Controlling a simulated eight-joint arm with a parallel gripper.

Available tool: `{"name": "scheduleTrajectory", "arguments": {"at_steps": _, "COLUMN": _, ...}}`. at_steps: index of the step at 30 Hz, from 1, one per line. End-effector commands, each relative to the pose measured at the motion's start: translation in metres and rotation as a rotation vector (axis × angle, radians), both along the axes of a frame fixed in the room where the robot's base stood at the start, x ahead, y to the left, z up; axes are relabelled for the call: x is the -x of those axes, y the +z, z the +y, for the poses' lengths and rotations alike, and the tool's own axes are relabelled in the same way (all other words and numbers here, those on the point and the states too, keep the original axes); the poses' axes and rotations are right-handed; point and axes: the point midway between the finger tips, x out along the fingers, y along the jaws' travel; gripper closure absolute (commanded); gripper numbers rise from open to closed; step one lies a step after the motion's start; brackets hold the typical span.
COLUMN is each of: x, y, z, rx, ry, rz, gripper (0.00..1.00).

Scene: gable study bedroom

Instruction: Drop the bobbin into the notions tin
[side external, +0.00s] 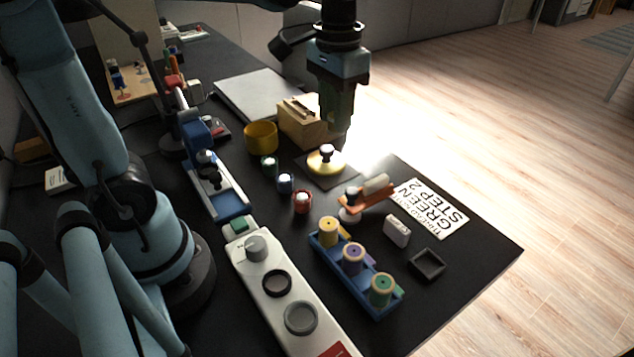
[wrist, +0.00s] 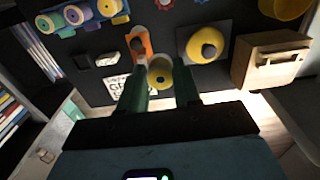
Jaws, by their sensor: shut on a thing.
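My gripper (side external: 338,125) hangs above the far right part of the black desk, fingers pointing down. In the wrist view my gripper (wrist: 161,82) is shut on a small round yellow spool-like thing with a pale centre, which I take as the bobbin (wrist: 160,72). In the side view the fingers hide it. An open yellow round tin, likely the notions tin (side external: 261,137), stands left of my gripper. In the wrist view the tin (wrist: 292,8) is cut off at the top right corner. My gripper is not over it.
A wooden box (side external: 303,125) stands between the tin and my gripper. A yellow dome with a knob (side external: 326,162) sits on a dark mat below my gripper. A blue rack (side external: 343,272) holds yellow, purple and green spools. Small jars (side external: 285,183) and an orange stand (side external: 366,203) are nearby.

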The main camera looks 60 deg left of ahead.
Motion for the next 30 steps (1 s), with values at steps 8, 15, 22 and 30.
{"name": "scheduleTrajectory", "arguments": {"at_steps": 8, "x": 0.0, "y": 0.0, "z": 0.0, "rx": 0.0, "ry": 0.0, "rz": 0.0, "gripper": 0.97}}
{"name": "scheduleTrajectory", "arguments": {"at_steps": 15, "x": -0.002, "y": -0.002, "z": 0.008, "rx": 0.0, "ry": 0.003, "rz": 0.0, "gripper": 0.97}}
{"name": "scheduleTrajectory", "arguments": {"at_steps": 22, "x": -0.01, "y": -0.017, "z": 0.069, "rx": 0.0, "ry": 0.013, "rz": 0.0, "gripper": 0.97}}
{"name": "scheduleTrajectory", "arguments": {"at_steps": 30, "x": 0.003, "y": -0.044, "z": 0.171, "rx": 0.0, "ry": 0.013, "rz": 0.0, "gripper": 0.97}}
